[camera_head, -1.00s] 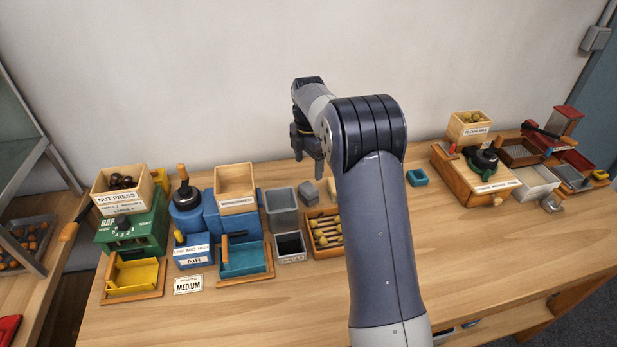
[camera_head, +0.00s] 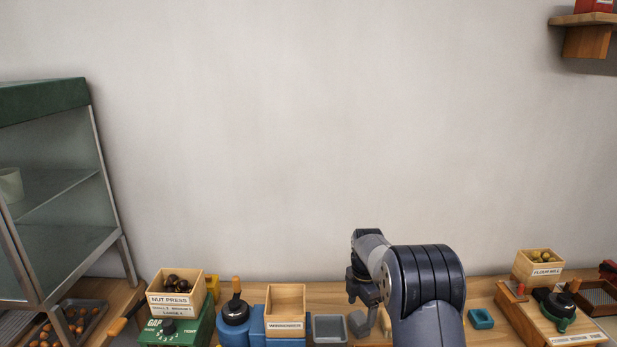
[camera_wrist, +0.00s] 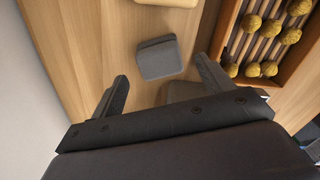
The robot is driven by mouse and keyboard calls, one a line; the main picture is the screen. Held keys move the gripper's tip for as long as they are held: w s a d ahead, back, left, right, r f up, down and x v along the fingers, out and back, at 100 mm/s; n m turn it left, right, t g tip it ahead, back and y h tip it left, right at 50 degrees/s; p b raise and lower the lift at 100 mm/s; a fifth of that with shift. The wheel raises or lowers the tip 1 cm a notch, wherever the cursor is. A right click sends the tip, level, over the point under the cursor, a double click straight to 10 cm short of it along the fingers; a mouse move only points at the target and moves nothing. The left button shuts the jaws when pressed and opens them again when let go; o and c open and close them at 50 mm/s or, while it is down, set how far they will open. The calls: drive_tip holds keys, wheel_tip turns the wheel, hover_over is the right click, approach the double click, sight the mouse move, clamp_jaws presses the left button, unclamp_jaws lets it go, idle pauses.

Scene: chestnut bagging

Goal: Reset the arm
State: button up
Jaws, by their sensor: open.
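My gripper (camera_wrist: 163,95) is open, with its two dark fingers apart and nothing between them, above the wooden table. A small grey block (camera_wrist: 159,58) lies on the table beyond the fingertips. In the head view my arm (camera_head: 425,290) rises from the bottom edge, bent at the elbow. My gripper also shows there (camera_head: 362,290), pointing down at the left end of the arm, partly dark against the table items.
A teal tray (camera_head: 481,319) and a wooden machine (camera_head: 545,325) stand right. A slatted tray (camera_wrist: 262,40) holds yellowish nuts. A glass cabinet (camera_head: 60,190) stands at left.

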sight(360, 317)
wheel_tip(360, 317, down, 5)
drive_tip(key=shift+f+p, duration=0.15)
drive_tip(key=shift+p, duration=0.25)
drive_tip(key=shift+w+r, duration=0.1)
drive_tip(key=shift+r, duration=0.2)
drive_tip(key=shift+r+b, duration=0.45)
drive_tip(key=shift+r, duration=1)
